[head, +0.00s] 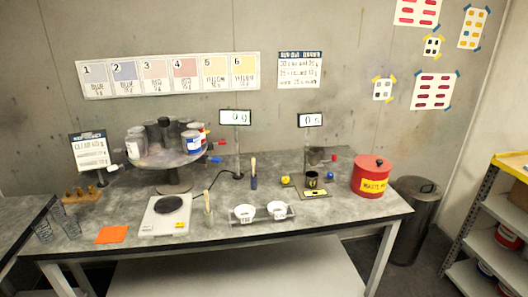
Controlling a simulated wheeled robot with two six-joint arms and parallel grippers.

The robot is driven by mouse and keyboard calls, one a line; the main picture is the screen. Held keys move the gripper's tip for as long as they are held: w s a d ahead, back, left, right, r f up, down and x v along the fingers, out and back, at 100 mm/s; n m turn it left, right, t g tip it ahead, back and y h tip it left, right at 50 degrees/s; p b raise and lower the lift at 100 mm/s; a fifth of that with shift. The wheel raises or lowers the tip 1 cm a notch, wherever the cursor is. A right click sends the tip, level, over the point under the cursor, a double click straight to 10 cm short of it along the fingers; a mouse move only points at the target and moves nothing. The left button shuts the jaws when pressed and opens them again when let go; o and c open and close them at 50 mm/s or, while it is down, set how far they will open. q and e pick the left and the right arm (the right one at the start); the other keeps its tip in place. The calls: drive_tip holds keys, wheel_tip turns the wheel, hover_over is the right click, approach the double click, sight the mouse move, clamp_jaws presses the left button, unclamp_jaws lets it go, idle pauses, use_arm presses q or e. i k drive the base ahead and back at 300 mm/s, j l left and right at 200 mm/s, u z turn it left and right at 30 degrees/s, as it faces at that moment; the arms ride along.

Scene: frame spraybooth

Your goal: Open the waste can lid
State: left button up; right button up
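The red waste can (371,179) stands on the right end of the grey workbench, near its back right edge. It is a squat round can with a yellow label that reads WASTE. Its red lid (368,162) sits flat on top and looks closed. A small dark part shows on the lid's right side. Neither of my grippers shows in the head view.
The workbench (315,225) holds a round stand of paint cans (168,160), a scale (166,214), two white cups (245,212) in a rack, and small tools. A grey metal bin (410,225) stands on the floor behind the right end. Shelves (490,245) stand far right.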

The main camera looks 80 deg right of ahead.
sight(371, 163)
drive_tip(key=z, duration=3.7)
